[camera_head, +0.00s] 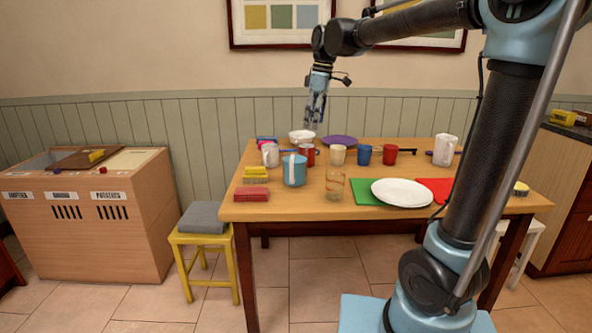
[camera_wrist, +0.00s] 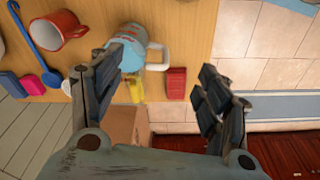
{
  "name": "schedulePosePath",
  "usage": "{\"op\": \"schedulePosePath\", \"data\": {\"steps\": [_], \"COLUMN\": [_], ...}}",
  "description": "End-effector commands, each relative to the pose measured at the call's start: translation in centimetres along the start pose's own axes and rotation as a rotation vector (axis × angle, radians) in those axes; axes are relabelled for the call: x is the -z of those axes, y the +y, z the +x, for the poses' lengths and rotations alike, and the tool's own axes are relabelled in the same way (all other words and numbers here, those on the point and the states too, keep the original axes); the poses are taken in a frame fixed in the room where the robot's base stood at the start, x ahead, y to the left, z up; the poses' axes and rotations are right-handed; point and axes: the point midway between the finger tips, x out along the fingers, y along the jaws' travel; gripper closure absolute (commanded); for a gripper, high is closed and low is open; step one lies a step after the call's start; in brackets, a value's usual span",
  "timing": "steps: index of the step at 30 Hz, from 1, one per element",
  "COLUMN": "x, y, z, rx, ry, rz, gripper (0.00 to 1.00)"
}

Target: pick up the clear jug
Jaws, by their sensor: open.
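A see-through vessel (camera_head: 334,187), which looks like the clear jug, stands upright near the table's front edge, just left of the green mat. I cannot make out its handle. My gripper (camera_head: 316,122) hangs above the back of the table, apart from the vessel and well behind it in the head view. In the wrist view my gripper (camera_wrist: 167,64) is open with nothing held between its fingers. The left finger partly covers a blue pot (camera_wrist: 131,33) with a pale handle. I cannot pick out the clear vessel in the wrist view.
The blue pot (camera_head: 294,171) stands close left of the vessel. Several mugs (camera_head: 337,155) stand behind it. A white plate (camera_head: 402,193) lies to its right. Yellow (camera_head: 255,174) and red (camera_head: 251,194) blocks lie at the left edge. The front edge before the vessel is clear.

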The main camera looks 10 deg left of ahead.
Motion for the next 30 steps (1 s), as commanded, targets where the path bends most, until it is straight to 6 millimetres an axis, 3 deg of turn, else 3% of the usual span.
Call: {"op": "schedulePosePath", "data": {"steps": [3,8,30], "x": [2.9,4.5,4.5], "y": [0.3,0.5,0.2], "z": [-0.1,0.1,11.4], "rx": [0.013,0.021,0.021], "ry": [0.002,0.002,0.003], "rz": [-0.079,-0.126,-0.128], "gripper": [0.31,0.31,0.31]}}
